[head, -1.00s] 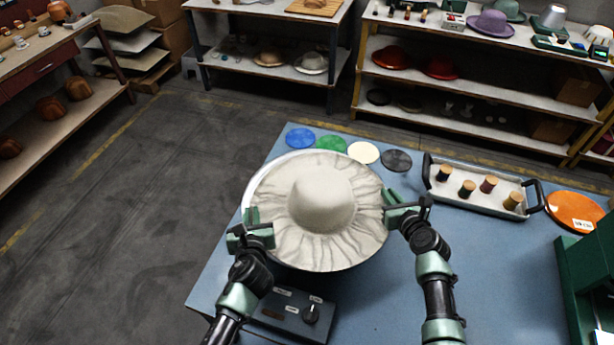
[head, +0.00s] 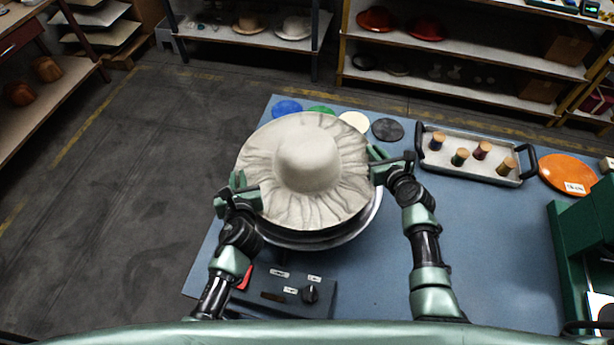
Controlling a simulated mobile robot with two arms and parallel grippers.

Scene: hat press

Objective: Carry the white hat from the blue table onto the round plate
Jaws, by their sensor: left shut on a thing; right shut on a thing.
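The white hat (head: 306,165), with a round crown and a wide wrinkled brim, is in the middle of the head view. My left gripper (head: 240,190) is shut on the left edge of its brim. My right gripper (head: 376,168) is shut on the right edge. Below the hat is a round metal-rimmed plate (head: 348,232) on the blue table (head: 380,275). Its rim shows along the hat's lower right; the hat hides the rest. The hat looks raised above it, off-centre toward the upper left.
A control box (head: 285,292) with a knob stands in front of the plate. Blue (head: 286,108), green and cream discs and a dark disc (head: 387,130) lie behind the hat. A tray of spools (head: 470,158) and an orange disc (head: 567,174) are to the right.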

